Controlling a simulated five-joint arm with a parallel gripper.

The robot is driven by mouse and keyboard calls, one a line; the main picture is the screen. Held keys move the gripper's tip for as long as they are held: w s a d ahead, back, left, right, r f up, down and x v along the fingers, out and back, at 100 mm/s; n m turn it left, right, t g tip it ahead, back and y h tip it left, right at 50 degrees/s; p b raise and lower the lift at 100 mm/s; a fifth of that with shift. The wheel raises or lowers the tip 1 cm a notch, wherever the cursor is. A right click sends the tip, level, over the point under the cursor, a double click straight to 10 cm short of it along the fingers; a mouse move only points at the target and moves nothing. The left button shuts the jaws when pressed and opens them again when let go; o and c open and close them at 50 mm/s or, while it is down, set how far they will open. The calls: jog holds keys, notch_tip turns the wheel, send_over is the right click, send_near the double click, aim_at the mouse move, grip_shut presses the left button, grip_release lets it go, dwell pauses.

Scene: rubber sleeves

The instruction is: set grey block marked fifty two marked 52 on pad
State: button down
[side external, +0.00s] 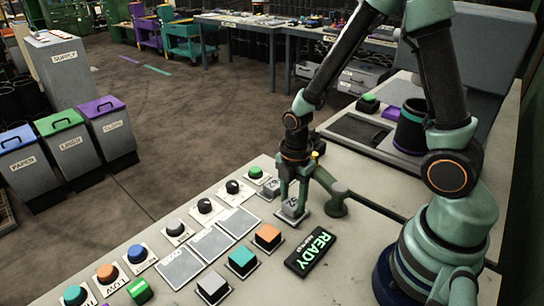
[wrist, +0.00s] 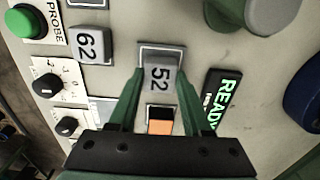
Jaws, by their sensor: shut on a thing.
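The grey block marked 52 (wrist: 160,72) is between the two green fingers of my gripper (wrist: 161,80), which is shut on it. In the side external view, my gripper (side external: 292,193) points down, with the grey block (side external: 291,208) low between its fingers. A dark, white-edged square pad (wrist: 161,46) shows around the far end of the block in the wrist view. The block hides most of this pad. I cannot tell whether the block touches it.
A grey block marked 62 (wrist: 91,45) stands to the left in the wrist view. Several knobs and buttons line the panel's far edge.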

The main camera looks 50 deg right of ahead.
jog(key=shift+f, duration=0.25)
jog(key=shift+c, duration=1.7)
grip_release()
notch_tip(320, 180, up, 12)
notch_tip(320, 180, up, 7)
jog(key=m+t, duration=0.3)
jog(key=m, duration=0.6)
send_over(293, 202)
jog(key=s+r+m+t, duration=0.1)
jog(key=m, duration=0.2)
jog(key=s+r+m, duration=0.1)
jog(key=m, duration=0.2)
jog(key=s+r+m+t, duration=0.1)
jog(key=r+m, duration=0.1)
jog(key=m, duration=0.1)
jog(key=shift+t, duration=0.3)
